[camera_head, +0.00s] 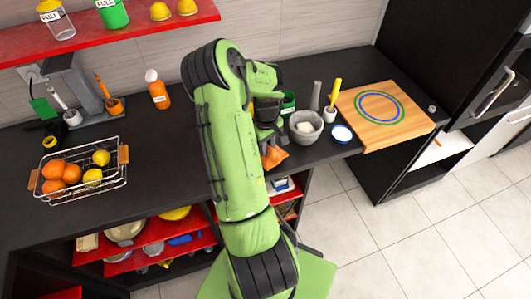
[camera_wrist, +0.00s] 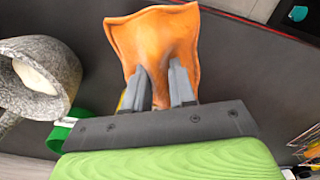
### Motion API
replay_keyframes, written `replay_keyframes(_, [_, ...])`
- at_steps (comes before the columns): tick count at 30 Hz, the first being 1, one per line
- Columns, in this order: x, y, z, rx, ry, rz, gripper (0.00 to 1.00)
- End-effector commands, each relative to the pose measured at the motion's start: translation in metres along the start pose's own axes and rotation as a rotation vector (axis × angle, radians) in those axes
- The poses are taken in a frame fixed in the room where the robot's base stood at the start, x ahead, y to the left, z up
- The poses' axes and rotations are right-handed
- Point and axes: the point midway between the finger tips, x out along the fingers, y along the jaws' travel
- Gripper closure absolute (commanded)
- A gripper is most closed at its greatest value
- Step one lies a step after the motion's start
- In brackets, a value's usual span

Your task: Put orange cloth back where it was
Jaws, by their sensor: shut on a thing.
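The orange cloth (camera_wrist: 158,42) is pinched between the two fingers of my gripper (camera_wrist: 160,88) in the wrist view. It bunches at the fingertips and flares out beyond them. In the head view the cloth (camera_head: 273,156) shows at the front edge of the dark counter, below my gripper (camera_head: 267,140), which is largely hidden by my green arm. I cannot tell whether the cloth touches the counter.
A grey stone mortar (camera_head: 306,127) stands close to the right of the cloth, with a green container (camera_head: 289,103) behind it. A wire basket of fruit (camera_head: 82,171) stands at left.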

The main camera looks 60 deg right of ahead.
Motion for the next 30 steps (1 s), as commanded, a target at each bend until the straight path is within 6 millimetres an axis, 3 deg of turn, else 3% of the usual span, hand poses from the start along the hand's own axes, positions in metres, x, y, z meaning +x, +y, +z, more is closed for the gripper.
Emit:
replay_keyframes(6, [0.038,0.0,0.001,0.001,-0.002,-0.002,0.99])
replay_keyframes(17, [0.044,0.0,0.0,0.001,0.001,0.0,0.99])
replay_keyframes(18, [0.044,0.0,0.0,0.001,0.0,0.0,0.73])
replay_keyframes(23, [0.043,0.0,0.0,0.0,0.0,0.0,0.49])
replay_keyframes(30, [0.043,0.0,0.0,0.0,0.0,0.0,0.49])
